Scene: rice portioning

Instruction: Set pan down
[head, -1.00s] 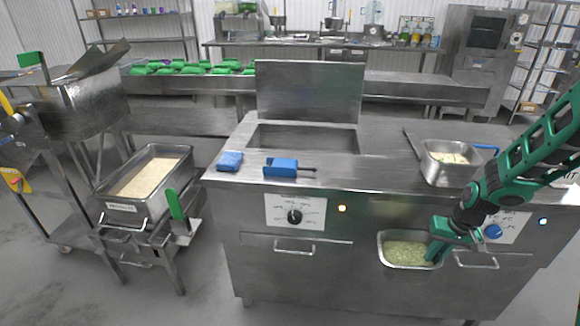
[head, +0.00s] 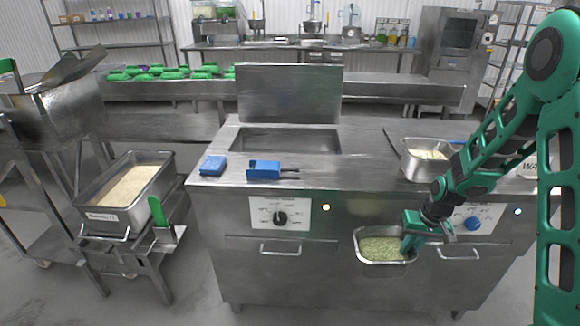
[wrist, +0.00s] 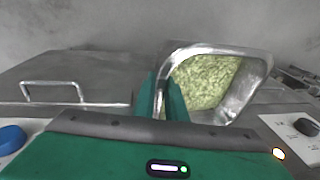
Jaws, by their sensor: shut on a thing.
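The pan (head: 384,257) is a small steel pan holding pale green, grain-like food. In the head view it hangs in front of the steel counter unit, below the level of its top. My gripper (head: 409,246) is shut on the pan's right-hand rim. In the wrist view my gripper's green fingers (wrist: 168,100) pinch the near rim of the pan (wrist: 238,103), and the food fills the far part. The pan looks slightly tilted in the wrist view. Whether anything supports its underside is hidden.
The counter (head: 350,185) has bare steel at its front middle. A second steel pan (head: 425,172) with pale food stands on its right. Two blue items (head: 264,170) lie at the left. A large rice tray (head: 130,217) stands on a cart at left. Knobs and handles line the counter front.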

